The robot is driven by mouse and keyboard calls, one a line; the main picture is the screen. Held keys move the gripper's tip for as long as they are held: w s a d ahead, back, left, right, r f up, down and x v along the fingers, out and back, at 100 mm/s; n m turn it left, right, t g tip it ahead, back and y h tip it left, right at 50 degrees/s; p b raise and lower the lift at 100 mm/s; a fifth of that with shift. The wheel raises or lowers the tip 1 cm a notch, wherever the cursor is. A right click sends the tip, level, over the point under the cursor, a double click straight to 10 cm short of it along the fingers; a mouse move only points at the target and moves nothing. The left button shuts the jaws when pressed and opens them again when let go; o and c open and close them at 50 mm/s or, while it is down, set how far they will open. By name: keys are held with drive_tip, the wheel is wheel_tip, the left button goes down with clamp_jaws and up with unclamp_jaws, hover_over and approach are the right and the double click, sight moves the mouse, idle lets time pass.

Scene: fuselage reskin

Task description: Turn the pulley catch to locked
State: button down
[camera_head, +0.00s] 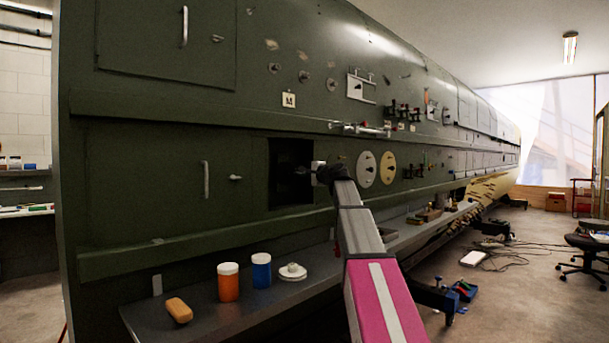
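I cannot tell for sure which fitting is the pulley catch. The dark green fuselage side (150,160) carries several small fittings. Just right of my gripper are a pale round dial (364,160) and a yellowish round dial (388,160), each with a dark mark or handle at its middle. My gripper (322,171) is at the fuselage side, between a black rectangular opening (290,190) and the pale dial. A small light block shows right at its tip; I cannot tell whether they touch. The fingers are dark, small and partly hidden by my wrist.
A grey shelf (205,318) below holds an orange jar (228,287), a blue jar (261,273), a white round item (292,272) and an orange-brown block (179,310). A metal rod fitting (362,129) and several knobs stick out above my gripper.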

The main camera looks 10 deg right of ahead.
drive_tip(key=c, duration=1.3)
unclamp_jaws()
drive_tip(key=shift+s+d, duration=0.1)
drive_tip(key=v, duration=1)
drive_tip(key=shift+s+d, duration=0.15)
drive_tip(key=shift+s, duration=0.1)
